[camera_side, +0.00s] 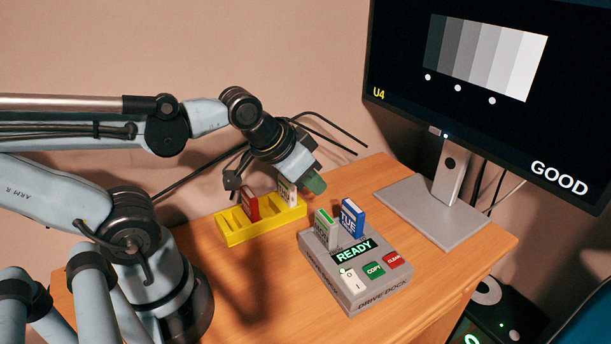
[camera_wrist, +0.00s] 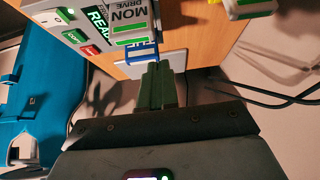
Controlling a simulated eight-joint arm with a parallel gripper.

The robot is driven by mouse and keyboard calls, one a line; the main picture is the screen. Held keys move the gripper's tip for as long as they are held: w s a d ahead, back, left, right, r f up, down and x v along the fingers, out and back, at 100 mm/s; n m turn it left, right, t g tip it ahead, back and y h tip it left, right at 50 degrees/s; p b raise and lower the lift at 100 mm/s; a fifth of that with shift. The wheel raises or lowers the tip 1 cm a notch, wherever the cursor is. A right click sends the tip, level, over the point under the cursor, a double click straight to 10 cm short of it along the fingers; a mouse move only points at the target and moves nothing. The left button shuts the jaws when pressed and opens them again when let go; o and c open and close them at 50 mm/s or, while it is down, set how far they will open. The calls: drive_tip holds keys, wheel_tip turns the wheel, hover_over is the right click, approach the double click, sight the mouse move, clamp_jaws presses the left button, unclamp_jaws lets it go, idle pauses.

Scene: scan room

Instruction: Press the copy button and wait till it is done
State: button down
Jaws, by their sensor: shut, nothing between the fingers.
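The grey drive dock (camera_side: 330,275) stands on the wooden desk, its display (camera_side: 353,251) reading READY. Its green COPY button (camera_side: 374,270) lies between a white rocker switch (camera_side: 351,279) and the red CLEAR button (camera_side: 394,260). A green-and-grey drive (camera_side: 326,228) and a blue drive marked TUE (camera_side: 352,218) stand upright in the dock. In the wrist view the COPY button (camera_wrist: 73,37) is at upper left, and the near drive (camera_wrist: 130,22) reads MON. My gripper (camera_side: 317,185) is shut and empty, above and behind the dock, apart from the button. Its green fingers show in the wrist view (camera_wrist: 156,88).
A yellow rack (camera_side: 238,233) behind the dock holds a red drive (camera_side: 250,205) and a whitish drive (camera_side: 286,192). A monitor (camera_side: 480,130) at right shows grey bars, U4 and GOOD; its stand base (camera_side: 432,210) is on the desk. The desk right of the dock is clear.

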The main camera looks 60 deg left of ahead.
sight(369, 271)
drive_tip(key=shift+w+d+m, duration=0.25)
drive_tip(key=shift+d+m, duration=0.2)
drive_tip(key=shift+m, duration=0.05)
drive_tip(key=w+d+r+m+t+h, duration=0.1)
drive_tip(key=w+d+r+m+h, duration=0.1)
drive_tip(key=d+m, duration=1.1)
drive_tip(key=shift+h, duration=0.9)
drive_tip(key=shift+f, duration=0.15)
drive_tip(key=shift+a+f, duration=0.1)
drive_tip(key=shift+f, duration=4.2)
drive_tip(key=shift+f, duration=0.1)
drive_tip(key=shift+f, duration=0.35)
